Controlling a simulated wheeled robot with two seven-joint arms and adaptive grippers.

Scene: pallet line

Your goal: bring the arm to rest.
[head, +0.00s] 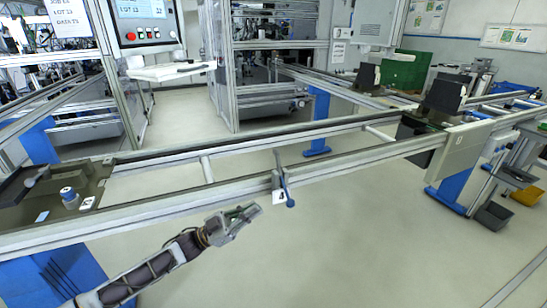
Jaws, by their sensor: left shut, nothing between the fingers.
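My left arm (150,270) comes in from the lower left and reaches toward the middle of the head view. My left gripper (248,213) is at its end, shut and empty. It is in front of and below the near rail of the conveyor line (340,165), apart from it in the picture. A label plate (279,197) with a dark mark and a blue-tipped lever (290,203) hang at that rail, to the right of the gripper. My right gripper is not in view.
A pallet plate (95,172) with a blue-and-white cylinder (69,197) sits on the line at left. Dark fixtures (445,92) stand on the line at right. A control panel (143,20) hangs at upper left. The floor (360,250) below the rail is clear.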

